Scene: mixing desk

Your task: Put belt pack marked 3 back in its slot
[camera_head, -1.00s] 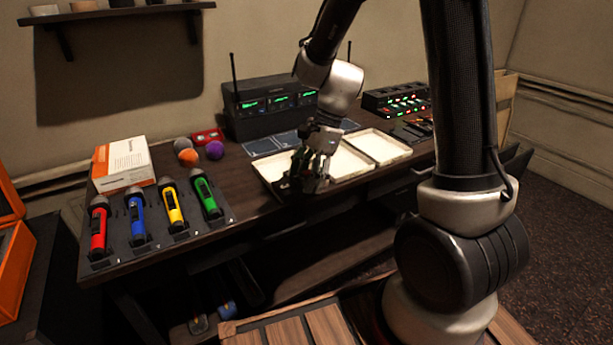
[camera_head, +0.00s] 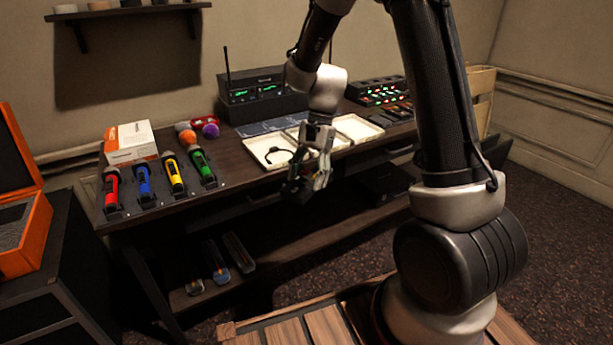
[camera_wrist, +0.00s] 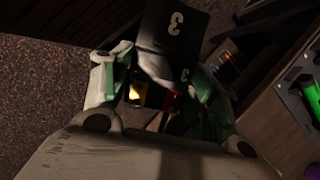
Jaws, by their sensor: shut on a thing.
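My gripper (camera_head: 318,165) is shut on a dark belt pack (camera_head: 297,190) and holds it in front of the desk's front edge, clear of the desk top. In the wrist view the belt pack (camera_wrist: 172,28) lies beyond the fingers (camera_wrist: 165,88) and shows a white 3. A second 3 shows lower down between the fingers, beside a small yellow lit patch and a red one. I cannot tell which spot is this pack's slot.
Pale trays (camera_head: 262,158) line the desk's front; the left one holds a thin black loop. Red, blue, yellow and green handhelds (camera_head: 145,187) stand in a rack at left. A lower shelf (camera_head: 275,262) holds several small items. An orange case (camera_head: 35,235) stands open at far left.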

